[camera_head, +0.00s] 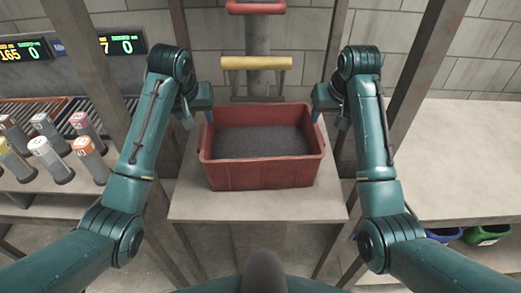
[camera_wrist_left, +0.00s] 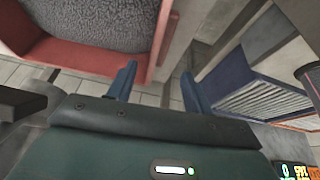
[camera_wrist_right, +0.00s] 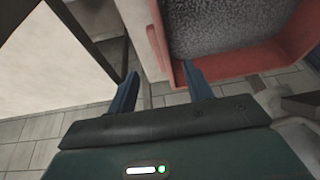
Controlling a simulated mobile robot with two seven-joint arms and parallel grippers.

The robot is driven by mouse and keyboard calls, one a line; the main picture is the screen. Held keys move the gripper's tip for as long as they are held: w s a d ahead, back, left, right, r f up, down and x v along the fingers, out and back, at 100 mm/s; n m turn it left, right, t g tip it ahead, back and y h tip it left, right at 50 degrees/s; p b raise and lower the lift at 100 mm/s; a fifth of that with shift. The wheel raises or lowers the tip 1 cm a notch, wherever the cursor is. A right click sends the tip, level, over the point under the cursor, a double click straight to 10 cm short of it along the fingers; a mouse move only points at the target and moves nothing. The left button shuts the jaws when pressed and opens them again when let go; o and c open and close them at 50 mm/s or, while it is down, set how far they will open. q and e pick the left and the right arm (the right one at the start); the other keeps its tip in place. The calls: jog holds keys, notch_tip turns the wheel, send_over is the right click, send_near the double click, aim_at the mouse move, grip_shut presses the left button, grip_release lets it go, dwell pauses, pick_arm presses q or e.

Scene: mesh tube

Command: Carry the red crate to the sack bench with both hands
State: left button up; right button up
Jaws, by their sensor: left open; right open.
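The red crate (camera_head: 262,176) stands upright on a pale bench (camera_head: 255,207) and holds dark grey grains. My left gripper (camera_head: 208,118) is open at the crate's left side, near the rim. In the left wrist view its fingers (camera_wrist_left: 160,78) lie either side of the line of the crate's side wall (camera_wrist_left: 166,35). My right gripper (camera_head: 319,116) is open at the right side. In the right wrist view its fingers (camera_wrist_right: 160,75) straddle the line of the side wall (camera_wrist_right: 154,40). I cannot tell whether either gripper touches the crate. I cannot tell which surface is the sack bench.
A yellow bar (camera_head: 255,63) and a red bar (camera_head: 255,8) are on a post behind the crate. Several capped tubes (camera_head: 50,159) stand on a left bench below number displays (camera_head: 122,41). A bare pale table (camera_head: 460,150) is at right, with blue and green bins (camera_head: 487,235) below. Metal posts flank the crate.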

aim_at(203, 133)
pick_arm(q)
jog(key=x, duration=1)
jog(key=shift+w+f, duration=0.15)
jog(key=shift+f, duration=0.2)
pick_arm(e)
jog(key=x, duration=1)
jog(key=shift+w+f, duration=0.15)
jog(key=shift+f, duration=0.2)
pick_arm(q)
grip_shut()
pick_arm(e)
grip_shut()
